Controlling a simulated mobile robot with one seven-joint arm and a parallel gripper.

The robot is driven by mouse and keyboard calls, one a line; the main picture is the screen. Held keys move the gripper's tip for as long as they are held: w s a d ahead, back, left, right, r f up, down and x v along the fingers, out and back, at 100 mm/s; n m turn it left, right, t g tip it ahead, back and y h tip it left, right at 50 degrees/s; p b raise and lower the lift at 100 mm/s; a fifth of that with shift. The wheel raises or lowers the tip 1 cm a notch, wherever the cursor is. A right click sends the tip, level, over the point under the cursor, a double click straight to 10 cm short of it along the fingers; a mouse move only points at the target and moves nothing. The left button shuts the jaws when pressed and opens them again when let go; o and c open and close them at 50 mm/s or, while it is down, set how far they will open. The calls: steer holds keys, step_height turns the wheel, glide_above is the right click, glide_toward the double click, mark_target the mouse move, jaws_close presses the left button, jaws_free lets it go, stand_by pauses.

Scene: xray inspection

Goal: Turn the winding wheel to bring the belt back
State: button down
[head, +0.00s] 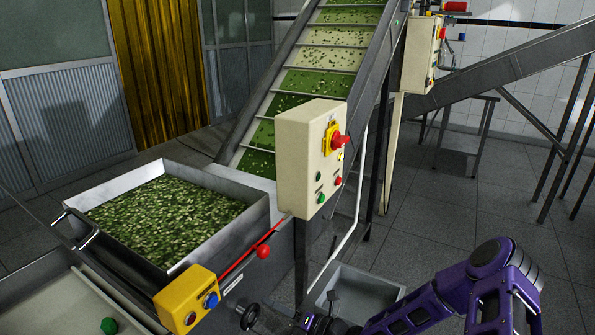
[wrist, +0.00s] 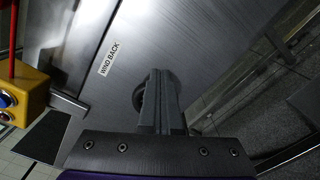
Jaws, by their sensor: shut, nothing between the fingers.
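The winding wheel (head: 247,316) is a small dark round wheel on the side of the steel housing, low in the head view. In the wrist view the wheel (wrist: 138,97) shows as a dark rim, partly hidden behind my gripper fingers. My gripper (wrist: 160,78) is shut with nothing held, its fingertips in front of or beside the wheel; I cannot tell if they touch it. In the head view my gripper (head: 283,322) is just right of the wheel. A "WIND BACK" label (wrist: 109,58) is left of the wheel. An inclined belt (head: 330,57) carries green pieces.
A cream control box (head: 300,150) stands above. A grey bin (head: 360,292) is on the floor.

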steer(key=shift+w+a, duration=0.25)
steer(key=shift+a, duration=0.15)
steer(key=shift+s+a+f, duration=0.15)
steer(key=shift+s+f, duration=0.05)
steer(key=shift+s, duration=0.15)
stand_by(0.6)
steer(key=shift+s+a+p, duration=0.1)
steer(key=shift+s+p, duration=0.1)
steer(key=shift+p, duration=1)
steer(key=shift+r, duration=0.1)
steer(key=w+p+v, duration=0.1)
steer(key=p+v, duration=0.1)
steer(key=v, duration=0.4)
steer(key=shift+d+r, duration=0.25)
steer(key=shift+s, duration=0.1)
